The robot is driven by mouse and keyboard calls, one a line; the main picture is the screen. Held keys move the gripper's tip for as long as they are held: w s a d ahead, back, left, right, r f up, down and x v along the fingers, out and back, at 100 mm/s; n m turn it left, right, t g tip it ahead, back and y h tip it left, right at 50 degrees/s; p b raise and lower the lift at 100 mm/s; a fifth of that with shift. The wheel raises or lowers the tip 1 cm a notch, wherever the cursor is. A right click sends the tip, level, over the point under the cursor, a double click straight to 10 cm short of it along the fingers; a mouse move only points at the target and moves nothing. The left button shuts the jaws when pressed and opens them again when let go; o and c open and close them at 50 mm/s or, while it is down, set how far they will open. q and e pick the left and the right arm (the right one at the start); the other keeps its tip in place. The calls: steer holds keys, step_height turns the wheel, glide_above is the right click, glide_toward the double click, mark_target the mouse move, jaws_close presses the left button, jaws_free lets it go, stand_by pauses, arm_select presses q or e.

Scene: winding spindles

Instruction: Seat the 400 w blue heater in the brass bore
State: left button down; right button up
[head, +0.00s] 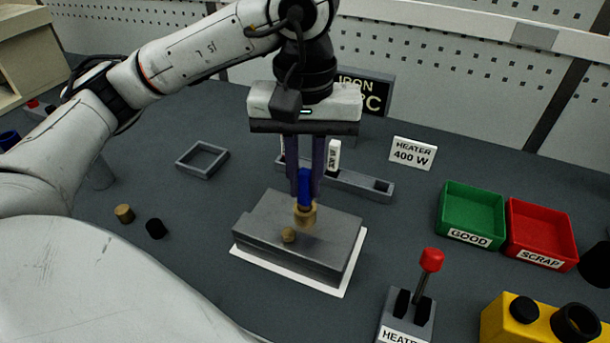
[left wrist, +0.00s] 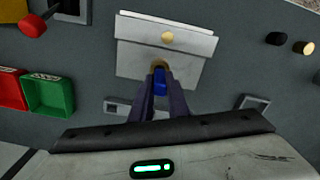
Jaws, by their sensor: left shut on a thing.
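My left gripper (head: 305,188) is shut on the blue heater (head: 305,183), which stands upright between the fingers. The heater's lower end meets the brass bore (head: 305,214), a collar on the grey metal block (head: 260,222). How deep it sits in the bore cannot be told. In the left wrist view, the gripper (left wrist: 160,90) has the blue heater (left wrist: 159,80) between its fingertips, right at the brass bore (left wrist: 157,63). A sign (head: 412,153) reads "HEATER 400 W". My right gripper is not in view.
A grey slotted rack (head: 365,186) with a white piece (head: 333,155) stands behind the block. A green GOOD bin (head: 472,212), a red SCRAP bin (head: 541,230) and a red-knobbed lever (head: 431,260) are to the right. Loose brass (head: 124,213) and black (head: 155,228) cylinders lie left.

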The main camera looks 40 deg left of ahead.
arm_select(q)
steer(key=shift+f, duration=0.25)
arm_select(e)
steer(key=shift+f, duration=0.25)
arm_select(q)
steer(key=c, duration=1.6)
jaws_free()
steer(key=shift+c, duration=0.2)
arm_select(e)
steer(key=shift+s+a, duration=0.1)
